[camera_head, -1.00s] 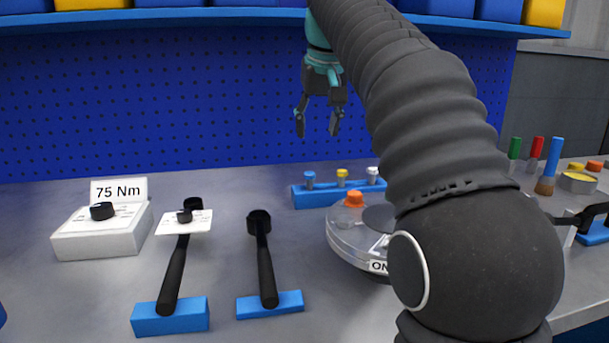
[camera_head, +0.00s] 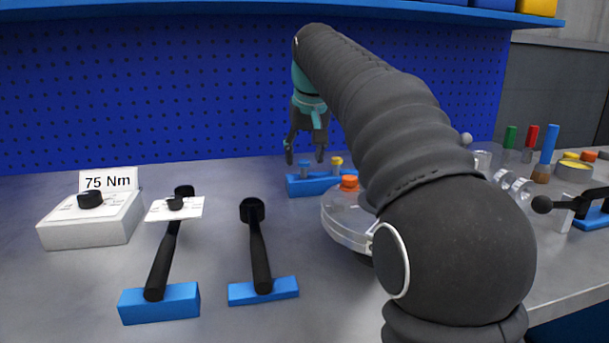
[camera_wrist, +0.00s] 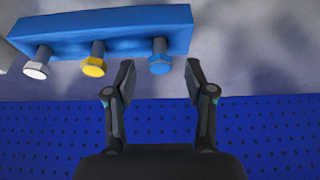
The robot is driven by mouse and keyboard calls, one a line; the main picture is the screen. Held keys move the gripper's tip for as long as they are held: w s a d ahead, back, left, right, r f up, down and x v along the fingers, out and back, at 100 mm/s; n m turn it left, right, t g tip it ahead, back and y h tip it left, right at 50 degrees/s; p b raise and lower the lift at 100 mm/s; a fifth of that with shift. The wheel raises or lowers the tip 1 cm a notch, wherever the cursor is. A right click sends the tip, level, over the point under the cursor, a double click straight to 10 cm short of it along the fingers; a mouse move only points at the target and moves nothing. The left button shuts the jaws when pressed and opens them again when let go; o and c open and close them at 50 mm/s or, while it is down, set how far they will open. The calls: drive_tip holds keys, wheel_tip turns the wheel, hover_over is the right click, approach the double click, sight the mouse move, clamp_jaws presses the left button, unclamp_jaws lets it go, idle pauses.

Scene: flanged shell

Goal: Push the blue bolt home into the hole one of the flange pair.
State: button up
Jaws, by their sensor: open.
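The blue bolt (camera_head: 304,167) stands upright in a blue rack (camera_head: 314,186) at the back of the bench, left of a yellow bolt (camera_head: 337,162). It also shows in the wrist view (camera_wrist: 160,62), where a white bolt (camera_wrist: 38,66) stands at the far end of the rack. My gripper (camera_head: 305,154) is open and empty, pointing down just above the blue bolt. In the wrist view its fingertips (camera_wrist: 157,72) spread to either side of the bolt head, apart from it. The round flanged body (camera_head: 345,220), with an orange bolt (camera_head: 349,183) on top, is partly hidden by my arm.
Two black wrenches (camera_head: 258,245) rest on blue holders at the front. A 75 Nm box (camera_head: 90,222) stands at the left. Coloured markers (camera_head: 549,148) and a black-handled clamp (camera_head: 575,206) are at the right. The blue pegboard (camera_head: 150,90) rises behind.

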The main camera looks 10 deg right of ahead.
sight(304, 175)
drive_tip(key=x, duration=0.2)
drive_tip(key=shift+w+f, duration=0.15)
drive_tip(key=shift+f, duration=0.25)
clamp_jaws()
drive_tip(key=shift+r, duration=0.15)
